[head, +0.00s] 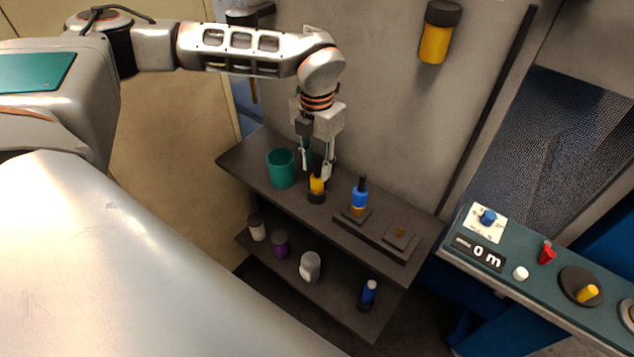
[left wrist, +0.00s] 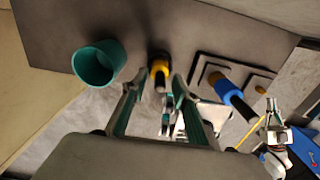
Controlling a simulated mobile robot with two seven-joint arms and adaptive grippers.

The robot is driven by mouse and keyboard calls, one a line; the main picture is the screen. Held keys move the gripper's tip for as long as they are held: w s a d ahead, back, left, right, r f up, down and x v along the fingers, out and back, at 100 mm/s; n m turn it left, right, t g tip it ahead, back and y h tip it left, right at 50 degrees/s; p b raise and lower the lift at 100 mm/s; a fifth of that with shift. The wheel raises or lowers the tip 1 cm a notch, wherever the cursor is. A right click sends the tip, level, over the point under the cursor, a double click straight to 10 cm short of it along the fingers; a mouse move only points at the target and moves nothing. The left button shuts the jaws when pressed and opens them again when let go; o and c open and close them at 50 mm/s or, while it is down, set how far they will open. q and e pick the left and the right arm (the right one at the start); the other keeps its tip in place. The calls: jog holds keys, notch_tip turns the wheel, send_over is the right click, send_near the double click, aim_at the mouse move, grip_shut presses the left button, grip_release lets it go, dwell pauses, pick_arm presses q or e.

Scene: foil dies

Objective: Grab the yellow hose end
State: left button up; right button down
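The yellow hose end (head: 317,184), with black parts above and below the yellow, stands on the upper dark shelf. It also shows in the left wrist view (left wrist: 160,66), just beyond the fingertips. My left gripper (head: 315,167) points down over it, with its fingers apart on either side of its upper part. In the left wrist view my left gripper (left wrist: 158,84) is open, with a gap between the fingers and the yellow part. I cannot tell whether a finger touches it. What looks like my right gripper (left wrist: 275,130) shows small at the lower right of that view; its opening is unclear.
A teal cup (head: 282,168) stands close left of the hose end. A blue hose end (head: 360,195) stands to its right on a dark stepped block (head: 382,236). The lower shelf (head: 340,305) holds several small containers. A control panel (head: 525,282) stands at right.

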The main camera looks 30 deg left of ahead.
pick_arm(q)
jog(key=shift+c, duration=0.5)
grip_shut()
jog(key=shift+r, duration=0.1)
